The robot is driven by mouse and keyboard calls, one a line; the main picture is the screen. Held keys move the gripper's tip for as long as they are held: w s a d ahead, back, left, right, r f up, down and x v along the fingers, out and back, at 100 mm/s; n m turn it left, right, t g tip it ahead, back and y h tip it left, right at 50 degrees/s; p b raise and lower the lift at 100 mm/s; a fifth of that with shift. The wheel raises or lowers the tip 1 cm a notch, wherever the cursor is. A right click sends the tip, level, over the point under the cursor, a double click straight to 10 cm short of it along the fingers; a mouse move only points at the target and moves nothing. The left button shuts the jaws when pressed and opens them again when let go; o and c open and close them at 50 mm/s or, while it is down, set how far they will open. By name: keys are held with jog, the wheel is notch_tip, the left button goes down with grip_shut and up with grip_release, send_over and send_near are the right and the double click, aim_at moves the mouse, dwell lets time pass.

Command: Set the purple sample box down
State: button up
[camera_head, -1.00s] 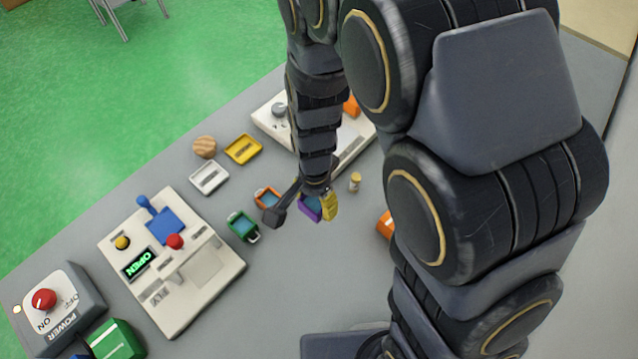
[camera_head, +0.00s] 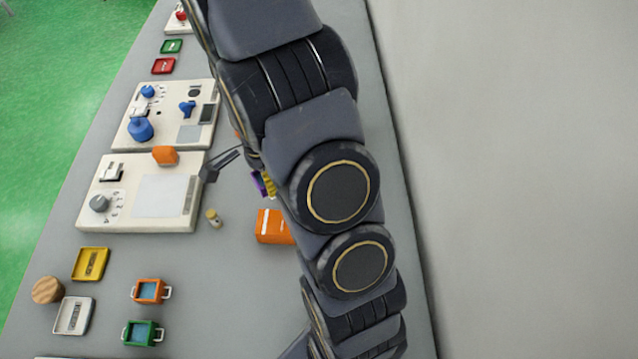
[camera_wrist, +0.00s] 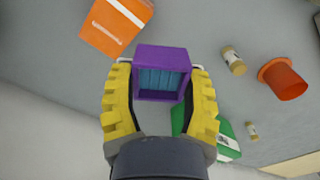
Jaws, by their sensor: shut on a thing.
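The purple sample box (camera_wrist: 163,56) is between the yellow fingers of my gripper (camera_wrist: 160,78) in the wrist view. The fingers are shut on its two sides. Its open side with a blue filling faces the wrist camera. In the head view only a small part of the purple box (camera_head: 258,184) shows, beside a yellow finger (camera_head: 269,183); my arm hides the rest.
The orange box (camera_head: 272,227) and a small vial (camera_head: 213,218) stand close by. The panel (camera_head: 120,215) lies to the left. Orange (camera_head: 150,290) and green (camera_head: 143,333) sample boxes stand farther down. In the wrist view, an orange cup (camera_wrist: 285,82) and a green-and-white thing (camera_wrist: 226,140) show.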

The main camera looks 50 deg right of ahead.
jog(key=s+d+f+m, duration=0.1)
jog(key=s+d+m, duration=0.15)
jog(key=d, duration=0.35)
jog(key=s+d+f+m, duration=0.1)
jog(key=s+d+m, duration=0.1)
jog(key=d+m, duration=0.3)
jog(key=shift+n, duration=0.55)
jog(key=shift+w+d+f, duration=0.1)
jog(key=shift+d+f, duration=0.1)
jog(key=shift+f, duration=1.05)
jog(key=shift+d+f, duration=0.25)
jog(key=shift+f, duration=1.05)
jog(key=shift+w+d+f, duration=0.1)
jog(key=shift+d+f, duration=0.1)
jog(key=shift+f, duration=1.05)
jog(key=shift+s+f, duration=0.1)
jog(key=shift+f, duration=0.05)
jog(key=o, duration=1.1)
jog(key=shift+c, duration=0.2)
